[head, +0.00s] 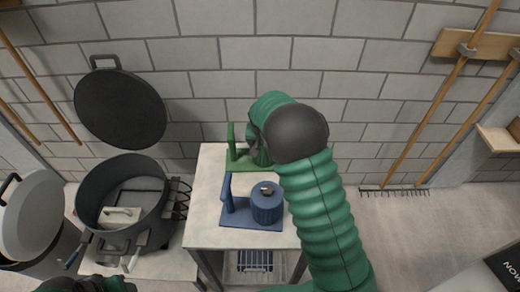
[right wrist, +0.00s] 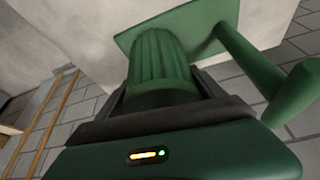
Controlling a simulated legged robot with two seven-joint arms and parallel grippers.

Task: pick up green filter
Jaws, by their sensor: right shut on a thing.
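The green filter (right wrist: 160,62) is a ribbed cylinder in the right wrist view. It is at its green stand (right wrist: 250,58), which has a flat plate and a post with a knob. In the head view the green stand (head: 231,147) is on the back of the white table, and my right arm hides most of the filter. My right gripper (right wrist: 162,100) is shut on the green filter, its dark jaws around the near end. Only a dark green and black part of my left arm shows at the bottom left of the head view; its jaws are not visible.
A blue filter (head: 266,206) sits on a blue stand (head: 228,198) just in front of the green one. A large dark open pot (head: 95,192) stands left of the white table (head: 215,238). A brick wall (head: 200,95) is close behind. Rakes lean at right.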

